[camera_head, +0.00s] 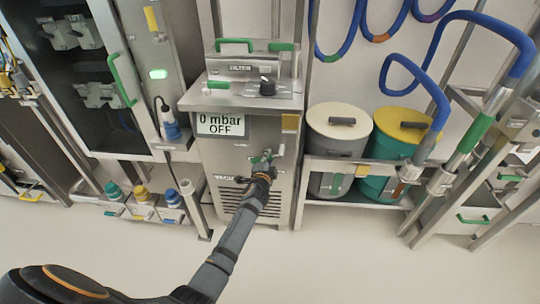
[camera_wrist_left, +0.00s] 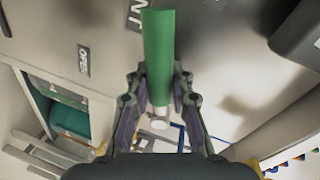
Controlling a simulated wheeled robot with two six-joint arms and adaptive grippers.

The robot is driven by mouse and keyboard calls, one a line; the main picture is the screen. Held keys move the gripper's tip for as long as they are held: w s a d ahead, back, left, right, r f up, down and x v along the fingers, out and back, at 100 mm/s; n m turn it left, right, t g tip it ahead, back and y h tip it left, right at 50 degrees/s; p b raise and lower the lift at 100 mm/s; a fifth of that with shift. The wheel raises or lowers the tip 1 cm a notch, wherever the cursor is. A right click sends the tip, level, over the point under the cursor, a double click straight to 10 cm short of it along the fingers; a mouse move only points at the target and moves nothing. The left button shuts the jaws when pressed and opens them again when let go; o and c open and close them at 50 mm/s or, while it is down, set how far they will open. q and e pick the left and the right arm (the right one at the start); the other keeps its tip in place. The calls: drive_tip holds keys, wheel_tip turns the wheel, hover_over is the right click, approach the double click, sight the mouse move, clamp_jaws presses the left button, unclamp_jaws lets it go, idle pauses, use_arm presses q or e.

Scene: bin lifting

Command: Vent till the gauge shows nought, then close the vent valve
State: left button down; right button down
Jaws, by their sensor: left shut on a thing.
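The gauge display (camera_head: 220,124) on the front of the steel cabinet reads "0 mbar OFF". Below and right of it my left gripper (camera_head: 262,170) reaches the vent valve's green handle (camera_head: 268,155). In the left wrist view the green handle (camera_wrist_left: 158,55) stands lengthwise between the fingers, and my left gripper (camera_wrist_left: 157,95) is shut on its lower part. A label "OPEN" (camera_wrist_left: 83,60) shows left of the handle, and a partly hidden label ending in "NT" is above it. The valve body is mostly hidden by my gripper. My right gripper is in neither view.
A grey bin (camera_head: 335,135) and a green bin (camera_head: 395,145) stand on a shelf at right, near blue hoses. The floor in front is clear.

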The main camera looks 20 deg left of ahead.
use_arm(q)
drive_tip(key=shift+a+r+m+y+p, duration=0.15)
drive_tip(key=shift+r+m+y+p, duration=0.4)
drive_tip(key=shift+m, duration=0.55)
drive_tip(key=shift+s+r+m+p, duration=0.1)
drive_tip(key=shift+r+m+p, duration=0.1)
drive_tip(key=shift+m+p, duration=0.3)
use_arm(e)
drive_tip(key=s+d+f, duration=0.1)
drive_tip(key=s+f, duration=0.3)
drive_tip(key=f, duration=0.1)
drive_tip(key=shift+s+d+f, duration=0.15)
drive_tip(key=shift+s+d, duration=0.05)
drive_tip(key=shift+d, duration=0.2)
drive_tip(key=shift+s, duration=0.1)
use_arm(q)
drive_tip(key=c, duration=1.2)
unclamp_jaws()
drive_tip(key=shift+r, duration=0.1)
drive_tip(key=shift+o, duration=0.2)
drive_tip(key=v, duration=0.7)
drive_tip(key=shift+s, duration=0.2)
drive_tip(key=shift+r, duration=0.1)
